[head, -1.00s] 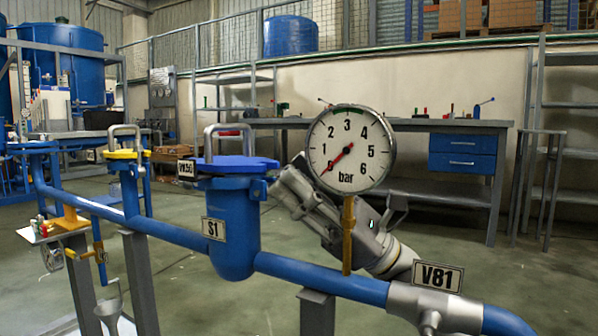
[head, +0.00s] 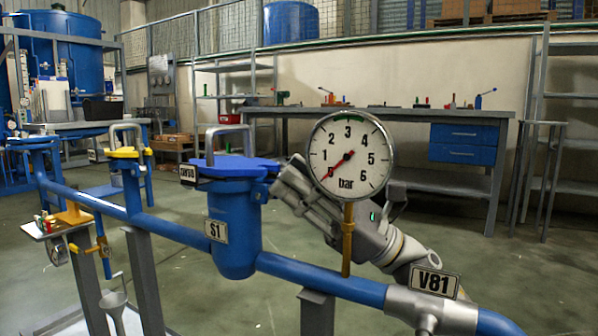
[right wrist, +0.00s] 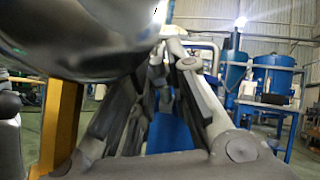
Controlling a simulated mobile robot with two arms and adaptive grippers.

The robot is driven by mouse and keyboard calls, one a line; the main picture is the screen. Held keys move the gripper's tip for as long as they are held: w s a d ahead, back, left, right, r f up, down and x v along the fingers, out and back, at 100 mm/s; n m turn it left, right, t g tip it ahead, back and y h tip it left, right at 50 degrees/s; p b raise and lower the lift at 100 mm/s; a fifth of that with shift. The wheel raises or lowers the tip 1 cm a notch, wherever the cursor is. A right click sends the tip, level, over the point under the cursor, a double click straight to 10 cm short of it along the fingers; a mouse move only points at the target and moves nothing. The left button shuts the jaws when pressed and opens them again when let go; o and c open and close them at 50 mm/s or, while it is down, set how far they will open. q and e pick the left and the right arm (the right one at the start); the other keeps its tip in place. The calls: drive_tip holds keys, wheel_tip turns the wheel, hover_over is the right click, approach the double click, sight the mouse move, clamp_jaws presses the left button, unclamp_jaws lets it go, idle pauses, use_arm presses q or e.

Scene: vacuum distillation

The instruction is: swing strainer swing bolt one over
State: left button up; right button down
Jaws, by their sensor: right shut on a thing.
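The strainer S1 (head: 236,232) is a blue upright pot on the blue pipe, with a blue lid (head: 236,167) and a grey lifting handle on top. My right gripper (head: 276,184) reaches in from the right behind the pressure gauge, its fingertips at the right side of the lid rim. It is shut on a small part there, which looks like the swing bolt; the fingers hide it. In the right wrist view the fingers (right wrist: 166,60) close in front of the blue strainer body (right wrist: 170,132). My left gripper is not in view.
A round pressure gauge (head: 349,154) on a yellow stem (head: 347,240) stands just in front of my right gripper. The tag V81 (head: 435,282) marks a grey valve on the pipe. A yellow-topped blue fitting (head: 124,153) stands left of the strainer. A workbench (head: 400,112) stands behind.

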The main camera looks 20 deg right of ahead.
drive_tip(key=shift+r, duration=0.15)
drive_tip(key=c, duration=1.6)
unclamp_jaws()
drive_tip(key=shift+d, duration=0.1)
drive_tip(key=v, duration=0.8)
drive_tip(key=shift+s, duration=0.1)
